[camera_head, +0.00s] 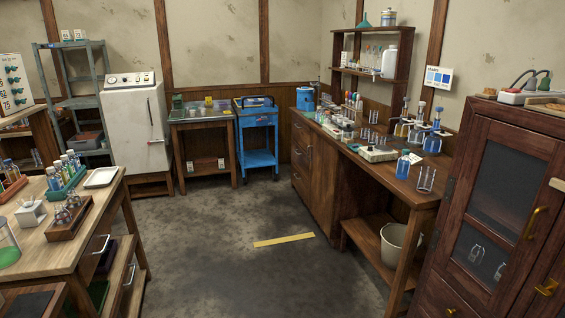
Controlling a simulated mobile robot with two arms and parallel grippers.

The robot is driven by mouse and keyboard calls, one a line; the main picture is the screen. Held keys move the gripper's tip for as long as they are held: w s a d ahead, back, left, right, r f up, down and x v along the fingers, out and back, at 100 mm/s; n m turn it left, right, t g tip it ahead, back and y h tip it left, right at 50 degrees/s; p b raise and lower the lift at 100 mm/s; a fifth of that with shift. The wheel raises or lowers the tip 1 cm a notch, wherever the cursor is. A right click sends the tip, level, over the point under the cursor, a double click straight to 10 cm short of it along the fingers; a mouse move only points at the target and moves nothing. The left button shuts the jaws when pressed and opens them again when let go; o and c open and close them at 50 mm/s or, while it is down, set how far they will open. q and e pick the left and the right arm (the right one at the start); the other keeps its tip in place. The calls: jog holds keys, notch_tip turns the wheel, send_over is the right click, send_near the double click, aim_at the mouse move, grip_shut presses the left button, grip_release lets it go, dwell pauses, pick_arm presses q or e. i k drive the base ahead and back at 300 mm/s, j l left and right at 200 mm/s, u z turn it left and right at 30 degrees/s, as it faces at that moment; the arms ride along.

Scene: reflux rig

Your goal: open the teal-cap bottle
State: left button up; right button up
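No bottle shows a cap that I can surely call teal at this size. A small blue bottle (403,166) stands upright near the front of the right-hand wooden bench (412,191); its cap is too small to judge. Several stoppered blue and clear bottles (432,143) stand behind it. On the left table (88,226), several small capped bottles or tubes (65,163) stand upright in a teal rack (66,184); their cap colours are hard to tell apart. Neither of my grippers is in view.
The floor (220,260) between the tables is clear, with a yellow strip (284,240) on it. A blue cart (258,140) and white fridge (136,122) stand at the back. A bucket (394,246) sits under the right bench; a dark cabinet (458,205) stands at right.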

aim_at(404, 161)
jog(key=i+j, duration=0.1)
jog(key=i, duration=0.45)
jog(key=i+j, duration=0.1)
jog(key=i, duration=0.5)
jog(key=l+z, duration=0.05)
